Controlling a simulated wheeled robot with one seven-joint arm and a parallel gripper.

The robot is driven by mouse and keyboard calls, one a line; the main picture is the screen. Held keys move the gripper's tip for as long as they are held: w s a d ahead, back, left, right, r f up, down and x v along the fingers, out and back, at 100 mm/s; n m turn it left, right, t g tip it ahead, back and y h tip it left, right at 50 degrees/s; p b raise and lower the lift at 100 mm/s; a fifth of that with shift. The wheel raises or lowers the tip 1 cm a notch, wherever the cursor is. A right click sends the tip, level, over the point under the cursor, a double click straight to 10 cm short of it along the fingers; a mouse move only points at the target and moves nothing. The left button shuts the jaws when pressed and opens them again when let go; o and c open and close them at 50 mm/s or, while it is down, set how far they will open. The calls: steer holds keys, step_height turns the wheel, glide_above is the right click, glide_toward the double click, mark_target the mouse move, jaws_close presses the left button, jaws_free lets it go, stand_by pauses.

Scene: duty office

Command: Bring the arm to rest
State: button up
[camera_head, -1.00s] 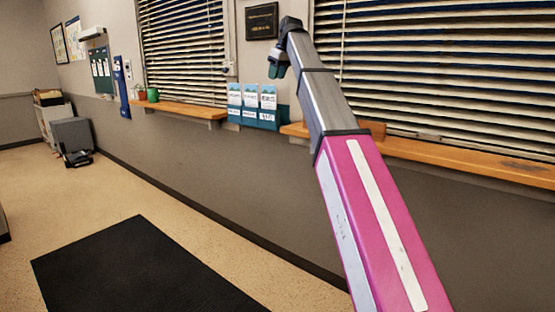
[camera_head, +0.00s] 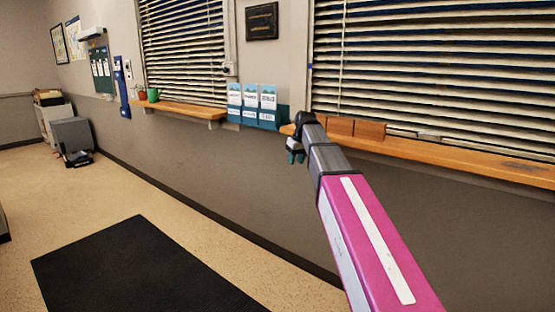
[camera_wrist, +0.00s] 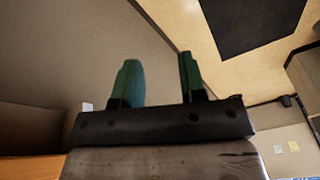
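My gripper (camera_head: 295,156) is at the end of my pink and grey arm, in front of the wall just below the right window ledge in the head view. In the wrist view its two green fingers (camera_wrist: 160,83) stand apart with an empty gap between them. Nothing is held. The wall and the floor show beyond the fingers.
A wooden ledge (camera_head: 460,155) runs under the right window, with brown blocks (camera_head: 341,126) on it close to my gripper. Leaflets (camera_head: 251,98) hang between. A black mat (camera_head: 140,270) lies on open floor.

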steer(key=s+d+f+m+g+h, duration=0.1)
steer(key=s+d+f, duration=0.4)
steer(key=s+f, duration=0.8)
steer(key=s+d+f+m+g+h, duration=0.1)
steer(key=s+d+f+m, duration=0.3)
steer(key=s+f, duration=1)
step_height(320, 180, down, 8)
steer(key=shift+s+d+r+m, duration=0.2)
steer(key=shift+s+d+m, duration=0.1)
steer(key=shift+d, duration=0.85)
steer(key=shift+d, duration=0.1)
